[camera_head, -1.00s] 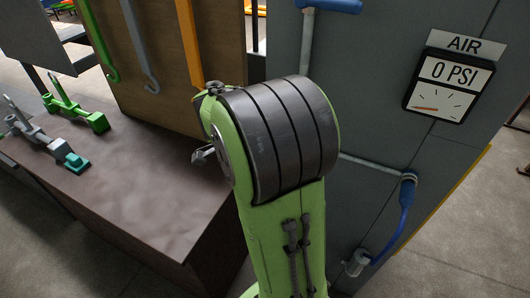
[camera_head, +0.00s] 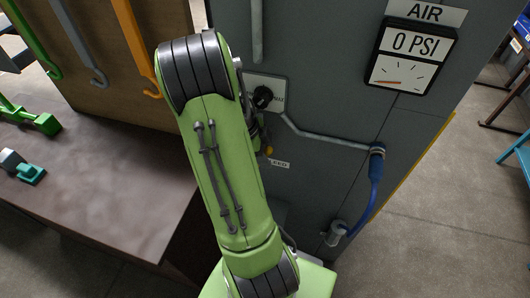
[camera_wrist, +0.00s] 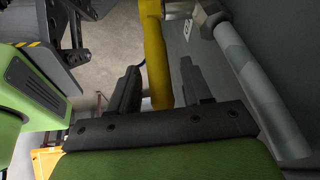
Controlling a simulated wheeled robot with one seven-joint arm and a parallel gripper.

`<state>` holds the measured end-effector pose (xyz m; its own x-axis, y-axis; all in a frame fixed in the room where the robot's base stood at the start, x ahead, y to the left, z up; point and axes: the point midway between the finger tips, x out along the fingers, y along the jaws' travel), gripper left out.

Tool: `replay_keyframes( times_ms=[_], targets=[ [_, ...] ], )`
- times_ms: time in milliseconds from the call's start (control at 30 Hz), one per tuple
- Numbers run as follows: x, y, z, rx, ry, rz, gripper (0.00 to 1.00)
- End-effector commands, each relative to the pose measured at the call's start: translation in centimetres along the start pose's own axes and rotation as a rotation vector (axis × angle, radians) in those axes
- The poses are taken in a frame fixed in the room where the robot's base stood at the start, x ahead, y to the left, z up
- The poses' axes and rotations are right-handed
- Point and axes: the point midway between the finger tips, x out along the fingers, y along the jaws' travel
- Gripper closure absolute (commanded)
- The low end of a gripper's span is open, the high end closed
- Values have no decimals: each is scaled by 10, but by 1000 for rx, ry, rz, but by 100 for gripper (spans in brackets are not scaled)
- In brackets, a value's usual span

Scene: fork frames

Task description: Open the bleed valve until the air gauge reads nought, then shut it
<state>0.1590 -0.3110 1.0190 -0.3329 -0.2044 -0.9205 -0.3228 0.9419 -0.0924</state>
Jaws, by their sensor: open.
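The air gauge (camera_head: 411,60) hangs on the grey cabinet under an AIR sign and reads 0 PSI, its orange needle pointing left. A partly hidden label (camera_head: 278,164) ending in "EED" is on the cabinet, with a small yellow part (camera_head: 268,151) beside it behind my arm. In the wrist view, my gripper (camera_wrist: 160,68) is open, its two dark fingers on either side of a yellow handle (camera_wrist: 155,45), apparently the bleed valve's lever. Gaps show between fingers and handle. The valve's body is hidden, so its setting cannot be told.
A black knob (camera_head: 263,97) on a pale plate is close beside my arm. A thin pipe (camera_head: 325,137) runs to a blue hose (camera_head: 375,185). In the wrist view, a grey pipe (camera_wrist: 250,85) is near the right finger. A brown bench (camera_head: 95,195) with tools stands left.

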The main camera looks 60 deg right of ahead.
Motion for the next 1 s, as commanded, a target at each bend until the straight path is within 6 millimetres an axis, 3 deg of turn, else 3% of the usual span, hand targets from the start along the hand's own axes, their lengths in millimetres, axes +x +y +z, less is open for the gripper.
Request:
replay_keyframes(
  times_ms=[300, 600, 1000],
  targets=[
    [7, 1, 2, -3, 0, 1, 53],
    [6, 1, 2, -3, 0, 1, 99],
    [8, 1, 2, 1, -15, -1, 100]
  ],
)
